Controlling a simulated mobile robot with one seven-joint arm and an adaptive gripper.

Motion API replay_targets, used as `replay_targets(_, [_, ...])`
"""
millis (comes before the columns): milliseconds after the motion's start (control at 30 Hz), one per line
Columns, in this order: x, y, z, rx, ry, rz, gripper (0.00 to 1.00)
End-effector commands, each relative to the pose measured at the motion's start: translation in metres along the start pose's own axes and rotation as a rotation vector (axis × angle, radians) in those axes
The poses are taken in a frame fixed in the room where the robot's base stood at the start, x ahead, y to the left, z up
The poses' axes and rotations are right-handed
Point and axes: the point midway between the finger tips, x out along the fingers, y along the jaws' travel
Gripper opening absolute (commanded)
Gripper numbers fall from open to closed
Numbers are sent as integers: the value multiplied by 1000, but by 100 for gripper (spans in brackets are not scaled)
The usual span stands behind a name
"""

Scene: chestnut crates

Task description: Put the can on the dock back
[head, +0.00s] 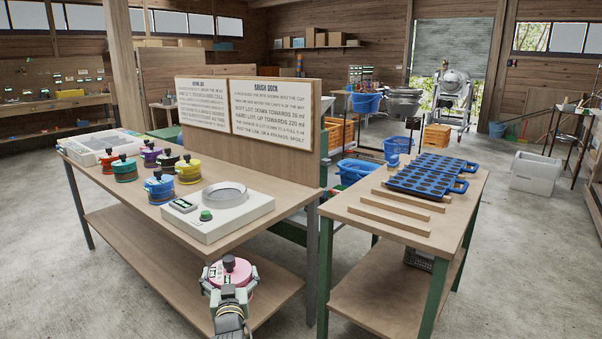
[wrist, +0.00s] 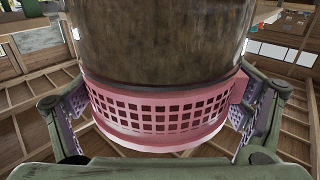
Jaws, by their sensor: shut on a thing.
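My gripper (head: 230,285) is shut on a pink can (head: 241,270) with a dark knob on top, in front of the bench's near edge in the head view. In the wrist view the can's brown body and pink perforated band (wrist: 160,128) fill the middle, with a finger on each side. The dock (head: 256,208) is a white box on the bench, with an empty-looking round ring, a small display and a green knob. The held can is apart from the dock, nearer the camera.
Several coloured cans, among them a yellow can (head: 189,172) and a blue can (head: 159,190), stand left of the dock. A sign board (head: 271,110) rises behind it. A second table (head: 345,228) with blue trays (head: 416,182) and wooden bars stands to the right.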

Motion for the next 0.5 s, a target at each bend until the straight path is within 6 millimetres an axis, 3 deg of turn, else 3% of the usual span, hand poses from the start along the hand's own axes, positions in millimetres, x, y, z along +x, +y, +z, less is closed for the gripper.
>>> replay_targets(33, [-2,13,32,-2,-6,2,42])
replay_targets(267, [-30,62,148,0,-5,23,42])
replay_targets(500, [-90,113,252,0,-3,92,42])
